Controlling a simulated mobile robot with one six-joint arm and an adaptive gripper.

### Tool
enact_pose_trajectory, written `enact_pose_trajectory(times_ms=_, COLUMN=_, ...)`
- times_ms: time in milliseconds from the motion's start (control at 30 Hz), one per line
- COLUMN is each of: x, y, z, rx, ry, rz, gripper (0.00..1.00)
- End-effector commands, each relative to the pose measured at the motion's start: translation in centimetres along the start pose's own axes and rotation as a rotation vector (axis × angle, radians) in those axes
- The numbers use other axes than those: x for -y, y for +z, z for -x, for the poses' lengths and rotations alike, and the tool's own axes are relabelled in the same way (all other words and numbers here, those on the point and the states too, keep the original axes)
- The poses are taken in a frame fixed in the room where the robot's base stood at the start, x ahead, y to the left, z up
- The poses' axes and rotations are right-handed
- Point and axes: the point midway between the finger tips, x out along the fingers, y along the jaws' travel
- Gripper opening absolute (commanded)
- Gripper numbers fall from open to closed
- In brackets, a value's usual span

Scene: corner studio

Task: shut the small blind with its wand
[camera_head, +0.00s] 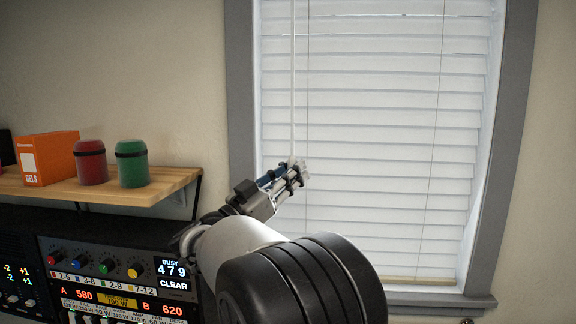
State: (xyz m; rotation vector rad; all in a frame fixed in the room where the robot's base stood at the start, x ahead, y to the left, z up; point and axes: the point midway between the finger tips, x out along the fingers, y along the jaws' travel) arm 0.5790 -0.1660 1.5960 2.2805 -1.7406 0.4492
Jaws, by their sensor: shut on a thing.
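The small blind (375,130) hangs in a grey-framed window on the right half of the head view. Its white slats look mostly flat to the window, with thin lines between them. The wand (292,80), a thin white rod, hangs down the blind's left side. My gripper (297,168) is at the wand's lower end, in front of the blind, and is shut on the wand. The fingers hide the wand's tip. My arm hides the lower left part of the blind.
A wooden shelf (120,192) on the left holds an orange box (47,158), a red canister (90,163) and a green canister (131,164). Below it, a control panel (120,270) with knobs and lit displays stands close to my arm. The wall right of the window is bare.

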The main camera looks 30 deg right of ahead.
Motion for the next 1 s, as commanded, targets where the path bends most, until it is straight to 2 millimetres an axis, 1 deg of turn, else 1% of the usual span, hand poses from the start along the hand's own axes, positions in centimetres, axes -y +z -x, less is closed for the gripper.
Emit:
enact_pose_trajectory(times_ms=33, x=0.07, y=-0.4, z=-0.12, rx=-0.005, ry=0.012, rz=0.001, gripper=0.0)
enact_pose_trajectory(times_ms=300, x=-0.01, y=-0.38, z=-0.13, rx=-0.006, ry=0.045, rz=0.013, gripper=0.0)
enact_pose_trajectory(times_ms=633, x=-0.03, y=-0.44, z=-0.16, rx=-0.008, ry=0.045, rz=0.012, gripper=0.0)
enact_pose_trajectory(times_ms=667, x=-0.02, y=-0.45, z=-0.16, rx=-0.008, ry=0.045, rz=0.012, gripper=0.18)
enact_pose_trajectory(times_ms=933, x=-0.01, y=-0.24, z=-0.1, rx=-0.004, ry=0.044, rz=0.014, gripper=0.36)
enact_pose_trajectory(times_ms=1000, x=0.0, y=-0.21, z=-0.09, rx=-0.004, ry=0.044, rz=0.015, gripper=0.37)
